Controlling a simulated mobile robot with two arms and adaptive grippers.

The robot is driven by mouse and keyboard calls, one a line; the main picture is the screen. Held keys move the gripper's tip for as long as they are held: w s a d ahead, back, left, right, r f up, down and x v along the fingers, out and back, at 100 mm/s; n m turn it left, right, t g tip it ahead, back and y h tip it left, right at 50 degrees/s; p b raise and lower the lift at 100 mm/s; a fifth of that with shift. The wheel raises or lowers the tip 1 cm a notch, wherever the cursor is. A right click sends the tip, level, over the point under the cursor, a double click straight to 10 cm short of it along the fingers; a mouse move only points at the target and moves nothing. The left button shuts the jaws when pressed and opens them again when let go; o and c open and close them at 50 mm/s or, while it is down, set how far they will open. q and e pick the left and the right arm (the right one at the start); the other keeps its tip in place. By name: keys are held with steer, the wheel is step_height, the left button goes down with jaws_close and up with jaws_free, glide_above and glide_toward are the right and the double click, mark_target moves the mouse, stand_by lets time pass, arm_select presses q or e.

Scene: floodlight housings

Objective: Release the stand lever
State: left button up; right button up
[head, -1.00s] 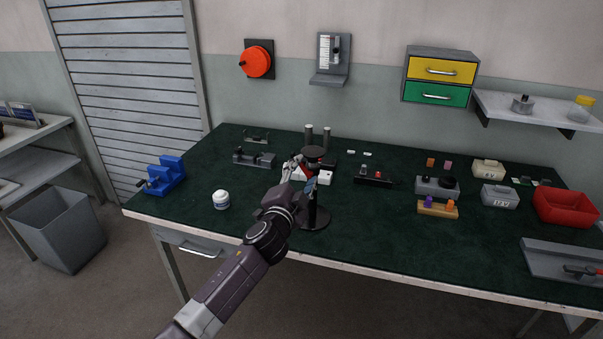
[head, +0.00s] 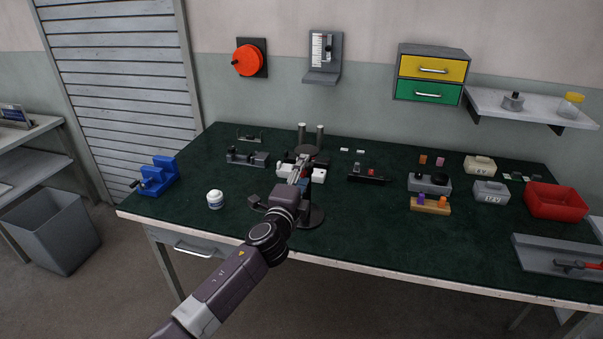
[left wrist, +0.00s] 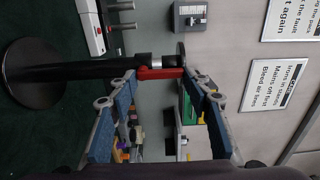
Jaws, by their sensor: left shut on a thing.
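The black stand (head: 313,215) has a round base on the green bench top, an upright post and a round top plate. My left arm partly covers it in the head view. In the left wrist view the post (left wrist: 95,71) lies sideways across the picture. The red stand lever (left wrist: 160,73) sits just below the top plate, between the tips of my left gripper (left wrist: 160,76). My left gripper also shows in the head view (head: 301,172), at the upper part of the post. It is shut on the red lever, with its fingers spread across the lever's length. My right gripper is not in view.
Small blocks, a grey box (head: 490,192) and a red bin (head: 556,201) are at the right. The front of the bench is mostly clear.

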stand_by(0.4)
arm_select(q)
steer(key=o, duration=1.1)
steer(key=shift+o, duration=0.2)
steer(key=v, duration=1.2)
